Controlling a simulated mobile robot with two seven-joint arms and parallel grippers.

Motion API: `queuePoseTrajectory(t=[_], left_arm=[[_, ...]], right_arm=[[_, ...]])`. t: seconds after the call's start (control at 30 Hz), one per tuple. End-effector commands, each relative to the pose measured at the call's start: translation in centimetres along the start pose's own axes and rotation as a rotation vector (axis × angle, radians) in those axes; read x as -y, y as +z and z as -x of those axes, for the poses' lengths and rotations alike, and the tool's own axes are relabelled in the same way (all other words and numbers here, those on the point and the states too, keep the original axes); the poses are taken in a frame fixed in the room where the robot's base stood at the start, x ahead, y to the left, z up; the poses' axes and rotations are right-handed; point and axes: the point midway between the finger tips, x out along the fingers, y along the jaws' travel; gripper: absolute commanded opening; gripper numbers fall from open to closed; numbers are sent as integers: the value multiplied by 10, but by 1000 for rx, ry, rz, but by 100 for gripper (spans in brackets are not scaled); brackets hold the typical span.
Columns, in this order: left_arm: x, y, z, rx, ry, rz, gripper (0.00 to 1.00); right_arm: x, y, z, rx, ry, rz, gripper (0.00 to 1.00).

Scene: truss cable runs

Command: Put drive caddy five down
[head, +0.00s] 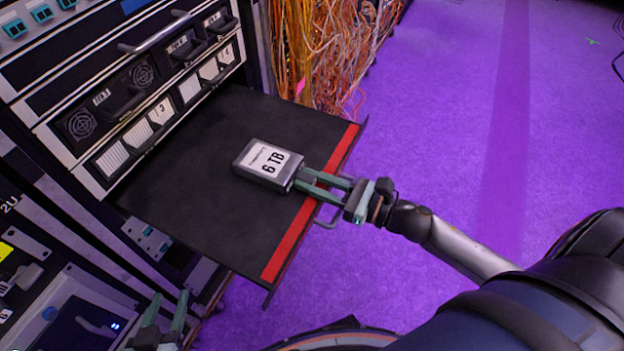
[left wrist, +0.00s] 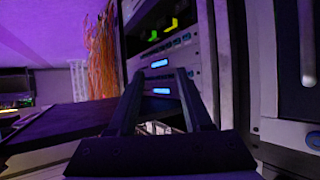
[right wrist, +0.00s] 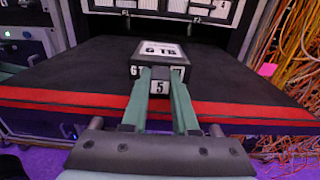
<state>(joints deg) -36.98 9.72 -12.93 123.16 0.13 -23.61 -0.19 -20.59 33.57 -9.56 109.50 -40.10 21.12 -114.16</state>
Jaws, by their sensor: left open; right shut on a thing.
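Drive caddy five (head: 268,164) is a grey box with a white "6 TB" label on top. In the right wrist view its front tab (right wrist: 160,87) reads 5. It is at the middle of a black pull-out shelf (head: 200,215) with a red front stripe; whether it touches the shelf is hard to tell. My right gripper (head: 306,181) reaches over the red stripe and is shut on the caddy's front end. My left gripper (head: 172,322) is open and empty, low at the left in front of the rack; its fingers also show in the left wrist view (left wrist: 163,100).
Rack units with drive bays (head: 140,125) stand behind the shelf. Orange and white cables (head: 320,50) hang at the rack's right side. A pink tag (head: 300,87) hangs among them. The shelf is bare around the caddy. Purple floor (head: 440,140) lies open to the right.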

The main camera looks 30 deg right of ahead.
Motion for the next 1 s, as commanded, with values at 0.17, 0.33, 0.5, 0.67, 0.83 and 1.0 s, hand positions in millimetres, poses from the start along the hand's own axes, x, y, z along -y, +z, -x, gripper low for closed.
queuePoseTrajectory(t=[0.17,0.33,0.5,0.67,0.83,1.0], left_arm=[[0,-5,0,-21,-2,-4,50],[1,-10,0,-40,-3,-7,50],[1,-13,0,-45,-4,-8,50],[1,-13,0,-45,-4,-8,50],[1,-13,0,-45,-4,-8,50],[1,-11,1,-27,-1,-3,50]], right_arm=[[0,0,0,4,1,0,0],[0,-1,0,4,1,0,0],[0,-2,0,0,0,0,46],[0,-2,0,0,0,-1,57],[0,-2,0,0,0,0,57],[0,1,0,0,0,0,57]])
